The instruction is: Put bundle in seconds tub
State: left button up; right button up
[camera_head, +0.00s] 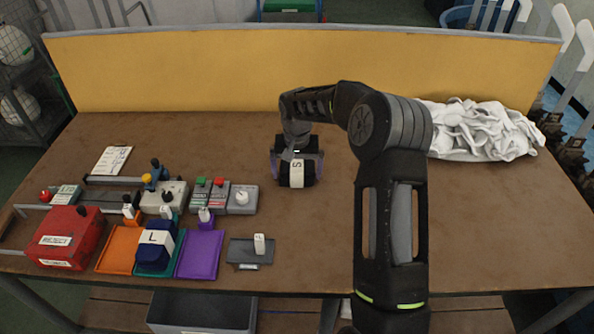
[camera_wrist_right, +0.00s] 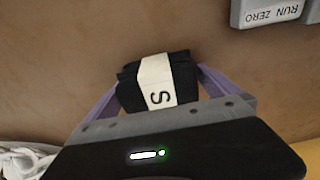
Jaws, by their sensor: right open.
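A black folded bundle with a white band marked S (camera_head: 297,176) is at the middle of the table, in front of my right arm. It also shows in the right wrist view (camera_wrist_right: 157,84). My right gripper (camera_head: 296,166) is open, with its purple fingers on either side of this bundle; I cannot tell whether they touch it. A navy bundle with a white L band (camera_head: 155,248) lies on a teal tray at front left. A grey tub (camera_head: 202,316) is below the table's front edge; no seconds label is readable on it. My left gripper is out of view.
Orange (camera_head: 118,248) and purple (camera_head: 200,254) trays flank the L bundle. A red box (camera_head: 66,238) and several switch boxes (camera_head: 215,196) stand at left. A white cloth heap (camera_head: 480,130) lies at back right. A yellow panel (camera_head: 230,70) closes the back. The centre front is fairly clear.

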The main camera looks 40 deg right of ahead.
dwell(0.6)
jog(key=c, duration=1.2)
